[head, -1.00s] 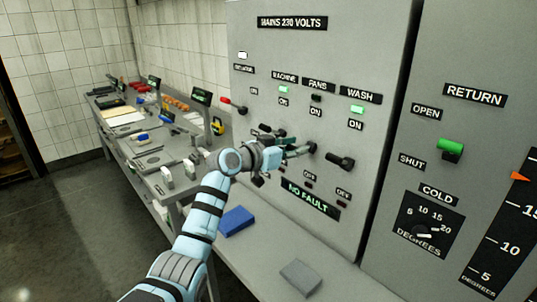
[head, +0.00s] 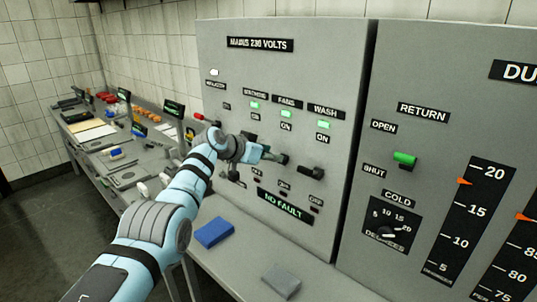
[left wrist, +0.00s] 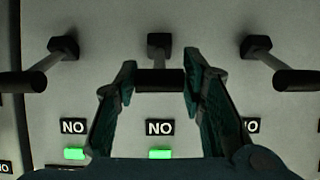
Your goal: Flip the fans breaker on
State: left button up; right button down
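The fans breaker is the middle lever, with a black crossbar handle (left wrist: 160,82) in the left wrist view. Its FANS label (head: 287,102) is on the grey mains panel (head: 345,60), and the lamp (head: 287,114) under it is lit green. My left gripper (left wrist: 160,75) is open, with one finger at each end of the handle; I cannot tell whether they touch it. In the head view my left gripper (head: 268,156) partly hides the levers. My right gripper is not in view.
The wash lever (head: 312,171) and another black lever (left wrist: 48,65) flank it closely. The machine lamp (head: 254,105) and wash lamp (head: 323,125) are green. A blue block (head: 214,232) and grey block (head: 281,281) lie on the shelf below. A cluttered bench (head: 110,165) runs left.

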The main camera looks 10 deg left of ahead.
pick_arm(q)
jog(key=shift+o, duration=0.9)
jog(key=shift+s, duration=0.1)
jog(key=shift+s+a+r, duration=0.1)
jog(key=shift+a+r, duration=0.05)
jog(key=v, duration=1.1)
jog(key=shift+s, duration=0.25)
jog(key=shift+a+r, duration=0.1)
